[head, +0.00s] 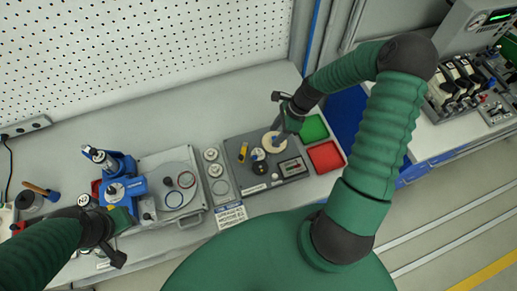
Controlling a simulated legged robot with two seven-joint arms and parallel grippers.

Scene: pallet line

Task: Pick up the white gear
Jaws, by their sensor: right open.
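A cream-white, round, gear-like disc (270,147) lies on the dark grey fixture board (237,175) in the middle of the bench. Its teeth are too small to make out. My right gripper (280,116) is open just above and beside this disc. Part of the gripper covers the disc's right side, and I cannot tell whether they touch. My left gripper (102,232) hangs at the lower left, near the blue device (124,188), far from the disc. Its jaw opening is unclear.
A green bin (314,128) and a red bin (326,156) sit right of the board. Small white round parts (211,155) stand in a grey strip to its left. A grey plate (177,177) holds rings. The bench behind is clear up to the pegboard (130,50).

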